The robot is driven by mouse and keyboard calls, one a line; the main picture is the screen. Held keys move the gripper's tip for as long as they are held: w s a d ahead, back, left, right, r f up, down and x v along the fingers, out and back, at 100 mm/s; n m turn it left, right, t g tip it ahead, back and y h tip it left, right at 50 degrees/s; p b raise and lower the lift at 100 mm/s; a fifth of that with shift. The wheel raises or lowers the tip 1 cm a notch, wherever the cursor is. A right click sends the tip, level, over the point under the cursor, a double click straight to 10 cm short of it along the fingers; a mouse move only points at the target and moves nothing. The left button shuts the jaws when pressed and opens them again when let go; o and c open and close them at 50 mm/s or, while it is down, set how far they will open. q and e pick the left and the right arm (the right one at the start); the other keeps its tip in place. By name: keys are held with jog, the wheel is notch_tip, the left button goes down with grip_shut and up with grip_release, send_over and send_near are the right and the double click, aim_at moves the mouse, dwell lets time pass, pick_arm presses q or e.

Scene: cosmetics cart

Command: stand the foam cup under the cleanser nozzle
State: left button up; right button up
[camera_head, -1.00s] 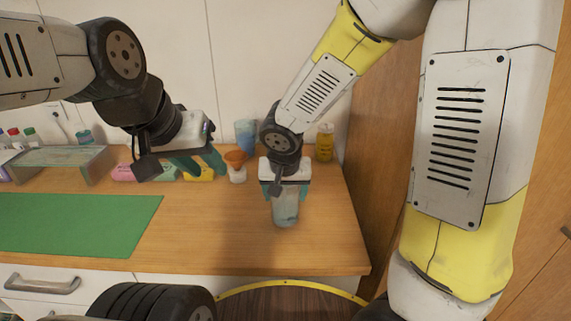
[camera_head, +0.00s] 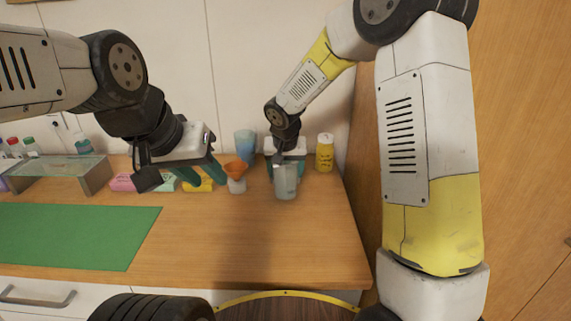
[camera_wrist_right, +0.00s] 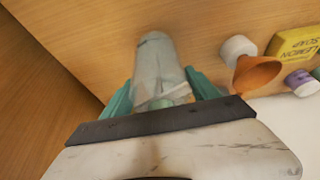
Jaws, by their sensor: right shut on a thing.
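A translucent grey cup (camera_head: 286,183), which looks like the foam cup, is upright at the right part of the counter. In the right wrist view it shows as a pale, see-through cup (camera_wrist_right: 157,62) between teal fingers. My right gripper (camera_head: 286,166) is behind the cup and shut on it. I cannot tell whether its base touches the counter. My left gripper (camera_head: 205,175) is open and empty, above the soap bars. I cannot make out a cleanser nozzle for certain; a blue translucent container (camera_head: 245,143) stands at the back wall, left of my right gripper.
A white holder with an orange funnel (camera_head: 235,170) stands left of the cup. A yellow bottle (camera_head: 325,152) stands at the back right. Pink (camera_head: 122,183) and yellow (camera_head: 197,186) bars lie further left. A green mat (camera_head: 75,235) covers the left front; the middle front is clear.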

aim_at(286, 169)
jog(key=w, duration=0.2)
jog(key=shift+w, duration=0.35)
jog(key=shift+w+f, duration=0.2)
jog(key=shift+w, duration=0.05)
jog(key=shift+f, duration=0.55)
jog(key=shift+s+f, duration=0.1)
jog(key=o, duration=1.6)
jog(key=shift+o, duration=0.2)
